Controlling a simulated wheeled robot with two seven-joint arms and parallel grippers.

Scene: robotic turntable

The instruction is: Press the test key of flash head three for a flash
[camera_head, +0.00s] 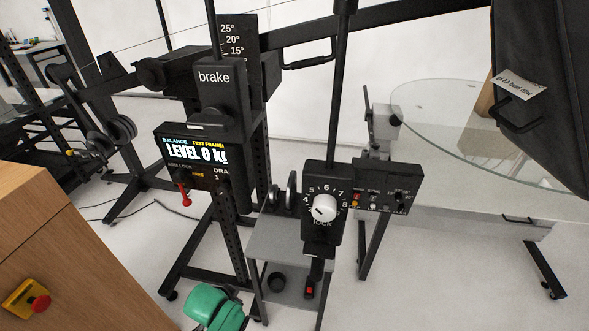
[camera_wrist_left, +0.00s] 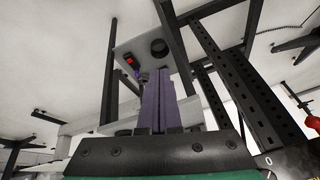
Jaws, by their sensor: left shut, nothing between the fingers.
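A small black control box (camera_head: 388,186) stands right of the white dial, with tiny labels, a few small coloured keys (camera_head: 356,199) and small knobs. It looks like a flash unit panel, but I cannot read a head number or tell which key is the test key. A green part of my left arm (camera_head: 213,307) shows at the bottom of the head view; its fingertips are not visible there. In the left wrist view my left gripper (camera_wrist_left: 161,88) has its purple fingers shut and empty, below a grey shelf. My right gripper is not in view.
A dial box (camera_head: 324,207) hangs on a black pole. A grey shelf (camera_head: 290,243) holds a red-buttoned item (camera_head: 309,290). A display (camera_head: 196,152) reads "LEVEL 0 kg" with a red lever below. A glass table (camera_head: 450,150) and wooden cabinet (camera_head: 80,260) flank the stands.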

